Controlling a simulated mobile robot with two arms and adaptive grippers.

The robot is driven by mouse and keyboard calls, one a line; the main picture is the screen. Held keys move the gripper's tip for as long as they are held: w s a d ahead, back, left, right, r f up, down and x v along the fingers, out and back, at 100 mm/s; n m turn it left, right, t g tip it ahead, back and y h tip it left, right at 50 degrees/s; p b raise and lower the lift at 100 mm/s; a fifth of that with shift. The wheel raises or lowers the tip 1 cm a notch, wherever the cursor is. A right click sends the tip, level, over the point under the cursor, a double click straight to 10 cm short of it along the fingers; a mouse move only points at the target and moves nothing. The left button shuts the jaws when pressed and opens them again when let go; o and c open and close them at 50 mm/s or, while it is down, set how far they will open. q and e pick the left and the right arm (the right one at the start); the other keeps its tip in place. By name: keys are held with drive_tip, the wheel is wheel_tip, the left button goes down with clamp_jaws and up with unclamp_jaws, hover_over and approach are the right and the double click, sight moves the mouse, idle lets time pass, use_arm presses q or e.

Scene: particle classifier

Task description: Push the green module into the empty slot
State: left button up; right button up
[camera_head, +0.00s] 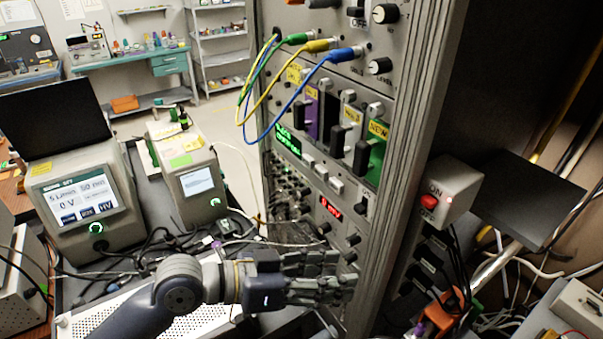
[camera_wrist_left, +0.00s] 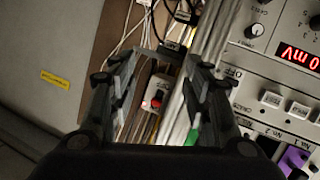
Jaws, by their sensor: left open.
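The green module (camera_head: 376,160) has a yellow "NEW" label and a dark handle. It is at the right end of the module row in the rack, beside a pale module (camera_head: 351,124). A dark, empty-looking slot (camera_head: 331,118) lies between the pale module and the purple module (camera_head: 312,108). My left gripper (camera_head: 343,275) is open and empty, in front of the lower rack and below the green module, apart from it. In the left wrist view, my open fingers (camera_wrist_left: 160,65) frame cables and a switch box. A small green patch shows near one finger; I cannot tell what it is.
Green, yellow and blue cables (camera_head: 262,90) loop out from the rack above the modules. A grey switch box (camera_head: 447,193) with a red button sits on the rack's right side. Two instruments (camera_head: 85,205) stand on the left bench. Loose cables lie near my left arm.

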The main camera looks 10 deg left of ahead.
sight(358, 152)
use_arm(q)
drive_tip(key=w+a+r+t, duration=0.3)
drive_tip(key=w+r, duration=0.1)
drive_tip(key=r, duration=0.3)
drive_tip(key=w+a+r+t, duration=0.3)
drive_tip(key=w+r, duration=0.1)
drive_tip(key=r, duration=0.3)
drive_tip(key=x, duration=1.1)
drive_tip(key=shift+w+d+f, duration=0.15)
drive_tip(key=shift+w+f, duration=0.05)
drive_tip(key=shift+w, duration=0.1)
clamp_jaws()
drive_tip(key=c, duration=0.7)
unclamp_jaws()
drive_tip(key=shift+r, duration=0.1)
clamp_jaws()
